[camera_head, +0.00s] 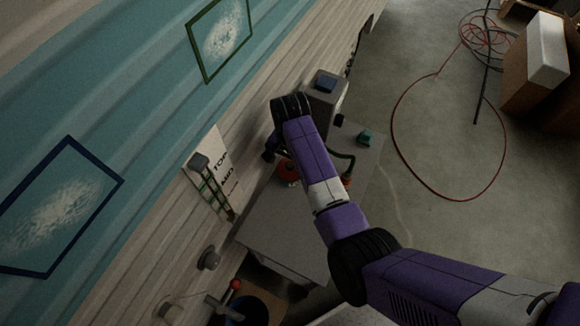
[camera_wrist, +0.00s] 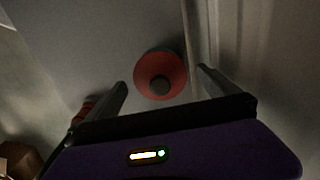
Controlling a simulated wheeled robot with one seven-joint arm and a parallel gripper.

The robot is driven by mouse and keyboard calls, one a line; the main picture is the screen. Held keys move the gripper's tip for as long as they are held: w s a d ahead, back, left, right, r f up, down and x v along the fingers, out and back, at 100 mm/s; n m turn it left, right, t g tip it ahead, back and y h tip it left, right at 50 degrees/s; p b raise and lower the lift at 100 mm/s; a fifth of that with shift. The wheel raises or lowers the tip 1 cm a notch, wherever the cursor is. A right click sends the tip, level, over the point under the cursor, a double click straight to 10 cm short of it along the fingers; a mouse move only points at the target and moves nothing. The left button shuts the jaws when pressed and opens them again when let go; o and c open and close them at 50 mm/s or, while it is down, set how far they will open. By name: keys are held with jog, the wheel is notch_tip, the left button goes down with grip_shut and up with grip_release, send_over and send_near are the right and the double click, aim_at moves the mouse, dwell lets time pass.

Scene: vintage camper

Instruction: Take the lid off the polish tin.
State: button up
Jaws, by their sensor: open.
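A round red tin (camera_wrist: 147,64) with a dark round knob (camera_wrist: 160,85) at its middle is seen from above in the wrist view, on a grey surface. The red top appears to be the lid; the tin's side is mostly hidden. In the head view a red thing (camera_head: 287,172), likely the same tin, shows partly behind my arm on the grey bench (camera_head: 270,225). My gripper (camera_wrist: 162,79) is open and empty. Its fingers lie to the left and right of the tin in the picture, and I see no contact. In the head view my arm hides most of the gripper.
A grey box with a blue top (camera_head: 326,84) stands at the bench's far end, near a small green object (camera_head: 365,137). The camper wall (camera_head: 165,190) runs along the bench's left. A red-banded object (camera_wrist: 84,110) lies beside the left finger. The bench's near part is clear.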

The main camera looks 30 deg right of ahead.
jog(key=shift+c, duration=0.2)
jog(key=c, duration=1.4)
jog(key=shift+o, duration=0.2)
